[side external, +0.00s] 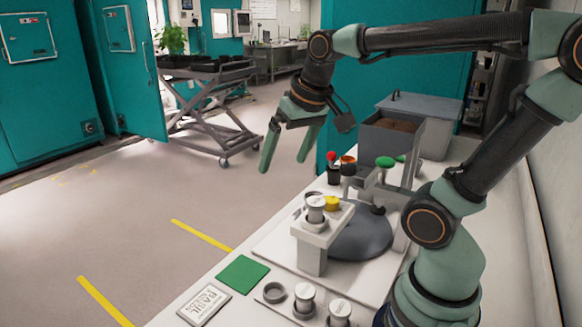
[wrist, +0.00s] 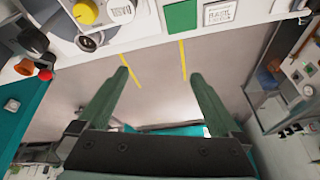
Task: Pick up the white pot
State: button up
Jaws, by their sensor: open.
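I cannot tell for sure which item is the white pot. Small pale, white-topped pots show in the side view: one (side external: 316,208) stands upright on a white raised stand (side external: 310,242), and two more, a left one (side external: 305,296) and a right one (side external: 339,312), stand at the bench front. In the wrist view a pale item (wrist: 120,10) is at the top edge, cut off by the frame. My gripper (side external: 284,160) is open and empty, high above the floor beyond the bench edge, up and left of the stand. Its two green fingers (wrist: 160,75) are spread apart over the floor.
A yellow pot (side external: 331,203) is right beside the stand's pot. A green mat (side external: 243,274) and a basil card (side external: 204,306) lie flat on the bench. A grey soil bin (side external: 392,145) is at the back.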

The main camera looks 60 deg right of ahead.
jog(key=a+f+n, duration=0.1)
jog(key=s+a+n, duration=0.1)
jog(key=s+a+f+n+t, duration=0.1)
jog(key=a, duration=0.1)
jog(key=shift+s+f+n+y, duration=0.25)
jog(key=shift+f+n+y, duration=0.05)
jog(key=shift+n, duration=0.1)
jog(key=shift+c, duration=0.3)
jog(key=m+g+y, duration=0.1)
jog(key=m+g, duration=0.6)
jog(key=m, duration=1.1)
send_over(314, 194)
notch_tip(314, 194, down, 7)
jog(key=f, duration=0.4)
jog(key=a+f, duration=0.1)
jog(key=f, duration=0.7)
jog(key=shift+s+a, duration=0.35)
jog(key=shift+s, duration=0.05)
